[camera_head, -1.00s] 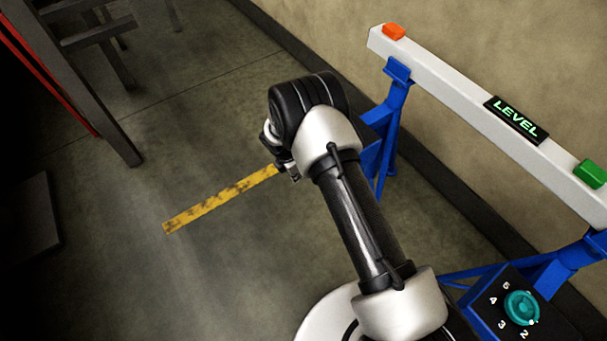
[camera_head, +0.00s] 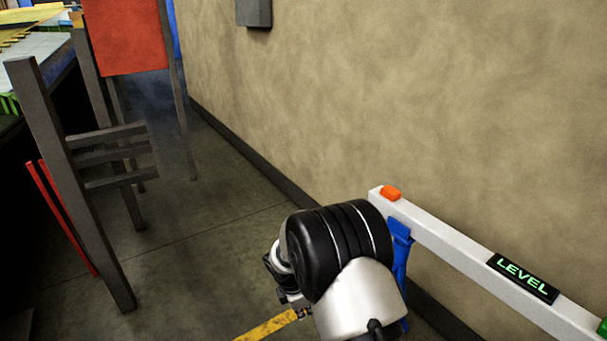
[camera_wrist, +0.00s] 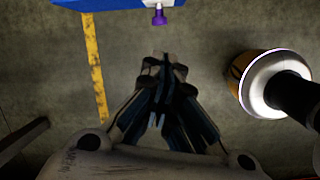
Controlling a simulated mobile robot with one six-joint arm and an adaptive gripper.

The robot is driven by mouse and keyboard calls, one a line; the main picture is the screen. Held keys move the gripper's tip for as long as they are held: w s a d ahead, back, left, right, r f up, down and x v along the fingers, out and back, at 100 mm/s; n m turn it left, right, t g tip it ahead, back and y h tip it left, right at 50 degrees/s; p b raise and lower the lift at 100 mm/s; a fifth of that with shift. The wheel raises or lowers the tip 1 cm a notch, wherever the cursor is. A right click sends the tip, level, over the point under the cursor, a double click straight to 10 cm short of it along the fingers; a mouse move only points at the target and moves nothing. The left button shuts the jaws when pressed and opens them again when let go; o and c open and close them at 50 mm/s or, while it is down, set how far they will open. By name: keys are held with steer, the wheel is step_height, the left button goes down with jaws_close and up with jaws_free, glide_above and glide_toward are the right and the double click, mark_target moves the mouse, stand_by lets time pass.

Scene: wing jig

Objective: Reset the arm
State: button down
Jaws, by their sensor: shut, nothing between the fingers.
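My arm shows at the lower middle of the head view, its black and white wrist housing in front of the wall's foot. My gripper (camera_wrist: 166,62) shows in the wrist view with its dark fingers drawn together above the concrete floor (camera_wrist: 205,75). Nothing is held between them. In the head view the fingers are mostly hidden by the wrist.
Grey posts (camera_head: 75,190) and a red panel (camera_head: 124,36) stand left. A yellow strip (camera_wrist: 94,65) marks the floor.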

steer(key=s+d+r+m, duration=0.3)
steer(key=s+r+m, duration=0.1)
steer(key=r, duration=0.4)
steer(key=s+d+r+m+t+y, duration=0.1)
steer(key=s+d+r+m, duration=0.25)
steer(key=r, duration=0.55)
steer(key=s+d+r+m, duration=0.4)
steer(key=r, duration=0.4)
steer(key=s+d+r+m+t, duration=0.1)
steer(key=s+m, duration=0.4)
steer(key=s, duration=0.5)
steer(key=s+d+r+m+y, duration=0.1)
steer(key=s+r+m, duration=0.3)
steer(key=s, duration=0.6)
steer(key=shift+s+d+r+m+t, duration=0.25)
steer(key=shift+d+m+t, duration=0.15)
steer(key=shift+d+m, duration=0.25)
steer(key=shift+d, duration=0.15)
